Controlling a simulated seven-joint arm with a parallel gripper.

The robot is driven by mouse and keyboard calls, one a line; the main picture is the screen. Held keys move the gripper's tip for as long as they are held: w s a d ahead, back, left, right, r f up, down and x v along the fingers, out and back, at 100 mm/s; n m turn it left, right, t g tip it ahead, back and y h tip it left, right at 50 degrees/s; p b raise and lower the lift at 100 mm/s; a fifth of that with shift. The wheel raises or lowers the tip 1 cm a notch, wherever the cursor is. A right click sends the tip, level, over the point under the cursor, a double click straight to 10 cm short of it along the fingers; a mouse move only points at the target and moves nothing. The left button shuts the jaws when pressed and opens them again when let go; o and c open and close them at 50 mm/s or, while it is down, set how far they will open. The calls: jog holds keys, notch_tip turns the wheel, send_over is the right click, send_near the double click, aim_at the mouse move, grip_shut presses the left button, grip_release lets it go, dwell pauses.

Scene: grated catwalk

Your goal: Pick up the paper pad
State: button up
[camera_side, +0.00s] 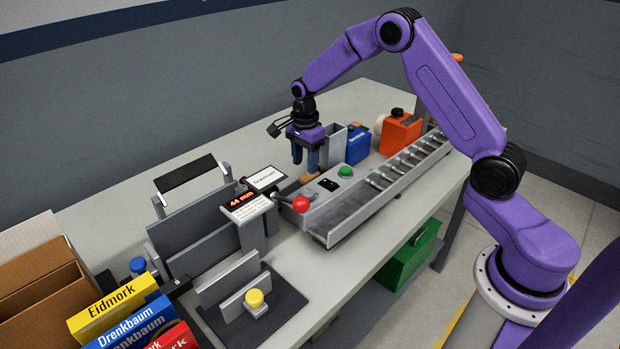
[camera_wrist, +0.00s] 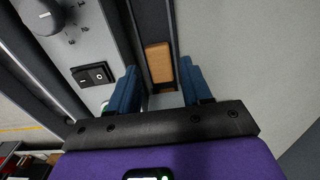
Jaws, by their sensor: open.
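A small tan, flat rectangular piece, likely the paper pad (camera_wrist: 158,62), lies in a narrow dark channel in the wrist view. In the side view a tan piece (camera_side: 310,179) shows just below my gripper, partly hidden by the fingers. My gripper (camera_side: 305,163) points down over it with its blue fingers apart and nothing held. In the wrist view the open fingers (camera_wrist: 160,78) stand either side of the channel's line, with the tan piece ahead between them. Whether the fingers touch anything cannot be told.
A conveyor (camera_side: 385,190) with a red knob (camera_side: 301,204) and green button (camera_side: 345,171) runs beside my gripper. A blue box (camera_side: 358,146) and orange box (camera_side: 400,132) stand behind. A display stand (camera_side: 245,207) is to the left. Bare table lies at back left.

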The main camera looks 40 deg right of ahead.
aim_at(305, 178)
notch_tip(305, 178, down, 4)
jog(key=shift+s+a+f, duration=0.1)
jog(key=shift+s+f, duration=0.05)
jog(key=shift+f, duration=0.05)
jog(key=c, duration=0.8)
jog(key=shift+r, duration=0.1)
